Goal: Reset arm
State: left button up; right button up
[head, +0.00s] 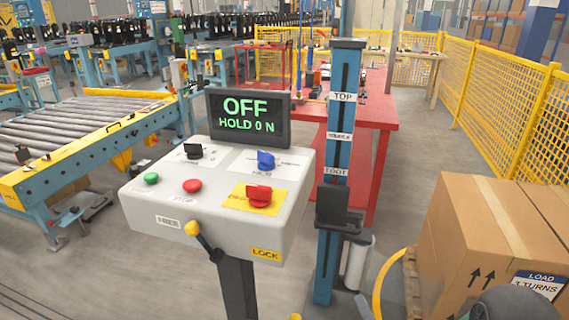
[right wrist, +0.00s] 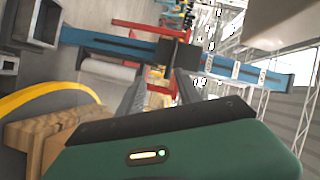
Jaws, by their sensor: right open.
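My right gripper (right wrist: 160,82) is open and empty in the right wrist view, with its two dark fingers apart in front of the green body. In the head view only a dark rounded part of my right arm or gripper (head: 512,304) shows at the bottom right edge, in front of the cardboard boxes. My left gripper is not in view. A grey control console (head: 215,190) stands at centre-left with a screen (head: 248,118) reading OFF, HOLD 0 N.
A blue mast (head: 340,110) with a black carriage (head: 338,208) stands right of the console. Cardboard boxes (head: 470,225) on a wooden pallet (head: 412,285) fill the lower right. A roller conveyor (head: 85,128) is left, a red table (head: 385,112) behind, yellow fencing (head: 495,95) right.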

jog(key=s+d+r+n+g+h+p, duration=0.1)
jog(key=s+r+n+g+p, duration=0.15)
jog(key=r+p, duration=0.55)
jog(key=s+r+n+g+h+p, duration=0.1)
jog(key=r+n+g+p, duration=0.3)
jog(key=r+p, duration=0.4)
jog(key=s+a+r+n+g+p, duration=0.1)
jog(key=s+r+n+g+p, duration=0.4)
jog(key=s+r+p, duration=0.5)
jog(key=s+g+p, duration=0.2)
jog(key=s, duration=0.1)
jog(key=shift+s+r+h, duration=0.2)
jog(key=shift+r+h, duration=0.1)
jog(key=shift+r, duration=0.05)
jog(key=shift+s+a, duration=0.1)
jog(key=shift+a, duration=0.05)
